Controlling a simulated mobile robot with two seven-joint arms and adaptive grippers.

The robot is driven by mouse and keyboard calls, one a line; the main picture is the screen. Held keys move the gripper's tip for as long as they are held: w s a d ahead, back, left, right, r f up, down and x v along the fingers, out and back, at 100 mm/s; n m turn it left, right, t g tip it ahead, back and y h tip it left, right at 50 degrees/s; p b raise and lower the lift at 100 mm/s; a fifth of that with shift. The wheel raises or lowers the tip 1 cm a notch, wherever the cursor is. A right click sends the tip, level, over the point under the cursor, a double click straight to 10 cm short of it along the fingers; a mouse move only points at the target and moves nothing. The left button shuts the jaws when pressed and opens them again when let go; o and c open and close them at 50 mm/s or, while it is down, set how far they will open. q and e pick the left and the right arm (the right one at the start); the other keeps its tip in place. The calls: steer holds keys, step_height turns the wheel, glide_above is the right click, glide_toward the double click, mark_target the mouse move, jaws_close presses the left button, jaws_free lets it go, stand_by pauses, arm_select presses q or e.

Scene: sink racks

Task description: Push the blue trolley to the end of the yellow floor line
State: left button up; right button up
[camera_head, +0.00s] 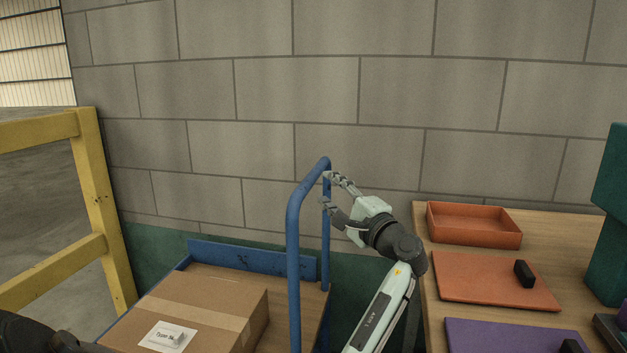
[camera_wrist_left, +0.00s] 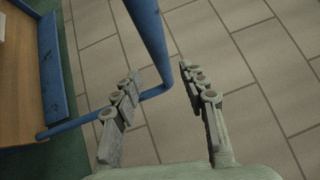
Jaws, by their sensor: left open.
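The blue trolley (camera_head: 293,255) stands in the lower middle of the head view. Its upright push handle rises above a wooden deck with a blue back rail. My left gripper (camera_head: 326,188) is open at the far upright of the handle, near its top. In the left wrist view the blue handle bar (camera_wrist_left: 150,40) runs between the spread fingers of my left gripper (camera_wrist_left: 160,78); I cannot tell whether they touch it. A labelled cardboard box (camera_head: 205,305) sits on the trolley deck. The yellow floor line does not show. My right gripper is not in view.
A grey block wall (camera_head: 300,90) with a green lower band stands behind the trolley. A yellow barrier (camera_head: 105,210) is at left. A wooden table (camera_head: 540,225) at right holds an orange tray (camera_head: 472,224), an orange lid (camera_head: 485,278) and a purple panel (camera_head: 490,338).

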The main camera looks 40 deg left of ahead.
mark_target(316, 175)
arm_select(q)
steer(key=x, duration=0.6)
steer(key=shift+a+p, duration=0.15)
steer(key=shift+p, duration=0.25)
steer(key=shift+w+a+r, duration=0.1)
steer(key=shift+w+a, duration=0.1)
steer(key=shift+a, duration=0.35)
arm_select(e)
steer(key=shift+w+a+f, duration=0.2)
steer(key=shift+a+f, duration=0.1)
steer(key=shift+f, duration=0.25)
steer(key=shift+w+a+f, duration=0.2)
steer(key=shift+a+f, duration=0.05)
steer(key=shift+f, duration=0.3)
arm_select(q)
jaws_close()
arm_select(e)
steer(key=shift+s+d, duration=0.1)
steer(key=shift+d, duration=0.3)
